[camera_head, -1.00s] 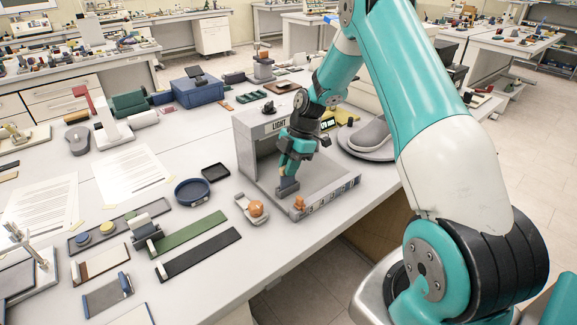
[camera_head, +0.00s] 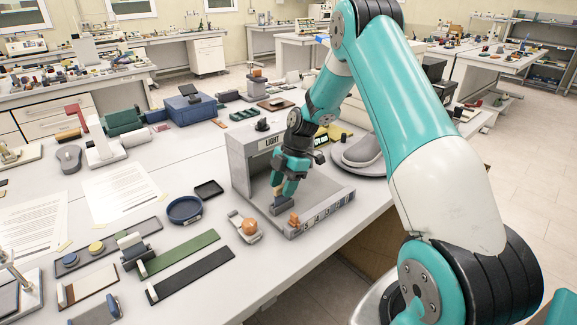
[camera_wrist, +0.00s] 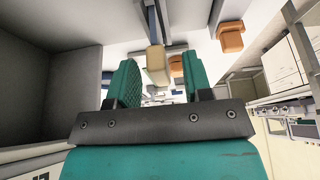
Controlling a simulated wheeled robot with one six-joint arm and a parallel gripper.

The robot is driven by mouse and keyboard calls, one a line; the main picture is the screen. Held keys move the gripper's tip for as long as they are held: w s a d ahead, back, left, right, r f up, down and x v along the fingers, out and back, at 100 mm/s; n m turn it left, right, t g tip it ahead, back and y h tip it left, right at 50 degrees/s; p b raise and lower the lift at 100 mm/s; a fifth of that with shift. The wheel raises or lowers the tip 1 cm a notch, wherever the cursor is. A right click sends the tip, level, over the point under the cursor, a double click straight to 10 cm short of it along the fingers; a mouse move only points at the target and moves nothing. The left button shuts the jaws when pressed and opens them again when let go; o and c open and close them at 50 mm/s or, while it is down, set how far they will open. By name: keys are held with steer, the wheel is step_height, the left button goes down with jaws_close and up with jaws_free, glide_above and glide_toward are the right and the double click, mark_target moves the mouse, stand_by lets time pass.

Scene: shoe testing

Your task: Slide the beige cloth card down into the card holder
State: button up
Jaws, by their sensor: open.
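A small beige piece, which looks like the cloth card (camera_head: 278,191), stands upright at a slate-blue block (camera_head: 281,206) on the floor of the grey light box. The block looks like the card holder. My gripper (camera_head: 284,186) points down just above it, inside the box's open front. In the wrist view my open gripper (camera_wrist: 160,75) has one finger on each side of the beige card (camera_wrist: 158,66), with a gap visible on both sides. A blue-grey bar (camera_wrist: 154,22) shows beyond the card. How deep the card sits in the holder cannot be told.
The light box (camera_head: 238,165) rises left of my gripper. A small orange-topped block (camera_head: 293,219) stands at its front edge. A grey shoe form (camera_head: 366,148) is at the right.

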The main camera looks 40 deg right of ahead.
steer(key=b+v, duration=0.1)
steer(key=v, duration=1.6)
steer(key=shift+b, duration=0.3)
steer(key=shift+a, duration=0.15)
